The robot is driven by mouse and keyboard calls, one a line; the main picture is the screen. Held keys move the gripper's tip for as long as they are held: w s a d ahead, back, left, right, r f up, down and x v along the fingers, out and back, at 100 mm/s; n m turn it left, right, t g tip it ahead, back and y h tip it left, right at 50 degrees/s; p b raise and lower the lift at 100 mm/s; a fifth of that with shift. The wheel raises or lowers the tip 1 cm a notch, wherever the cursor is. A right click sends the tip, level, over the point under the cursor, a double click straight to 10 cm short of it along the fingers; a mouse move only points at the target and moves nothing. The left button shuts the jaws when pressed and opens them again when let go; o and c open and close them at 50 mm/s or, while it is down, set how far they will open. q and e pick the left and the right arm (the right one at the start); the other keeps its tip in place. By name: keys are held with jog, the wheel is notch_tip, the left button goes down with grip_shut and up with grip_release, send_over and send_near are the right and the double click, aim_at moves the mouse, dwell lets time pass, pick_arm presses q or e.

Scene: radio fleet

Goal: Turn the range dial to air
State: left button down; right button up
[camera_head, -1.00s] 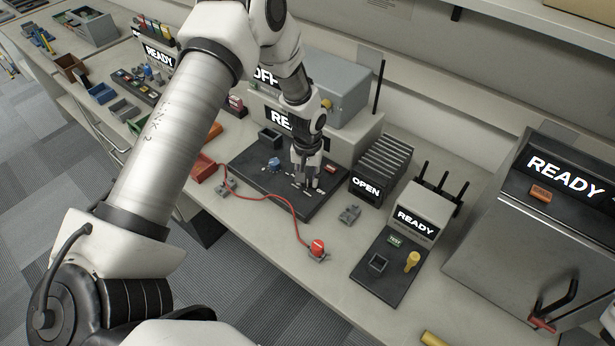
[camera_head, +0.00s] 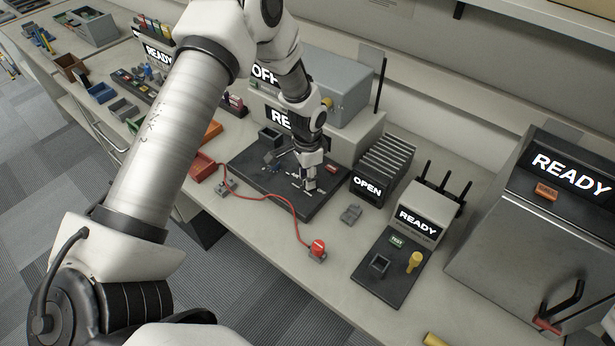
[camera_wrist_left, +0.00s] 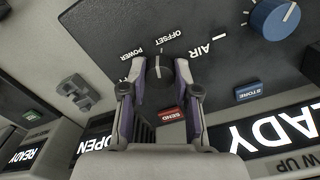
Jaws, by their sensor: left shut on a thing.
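The range dial is a small dark knob (camera_wrist_left: 158,74) on a black panel (camera_head: 256,180). In the left wrist view the panel prints OFFSET, POWER and AIR (camera_wrist_left: 212,47) around it, and a pale mark on the knob points roughly towards OFFSET. My left gripper (camera_head: 307,186) reaches down onto the panel. In the left wrist view its two fingers (camera_wrist_left: 160,70) stand on either side of the dial, shut on it. In the head view the gripper hides the dial. My right gripper is not in view.
A blue knob (camera_wrist_left: 275,17) and a red SEND button (camera_wrist_left: 171,114) are near the dial. A red cable (camera_head: 272,197) runs past the panel's front to a red-topped plug (camera_head: 318,247). A finned OPEN unit (camera_head: 384,165) and a READY box (camera_head: 424,214) stand to the right.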

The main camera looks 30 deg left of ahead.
pick_arm(q)
jog(key=m+b, duration=0.1)
jog(key=m, duration=0.6)
jog(key=shift+w, duration=0.1)
jog(key=m, duration=0.4)
jog(key=shift+m+b, duration=0.4)
jog(key=shift+m, duration=1.5)
jog(key=c, duration=0.8)
grip_release()
jog(key=shift+c, duration=0.2)
notch_tip(320, 180, up, 12)
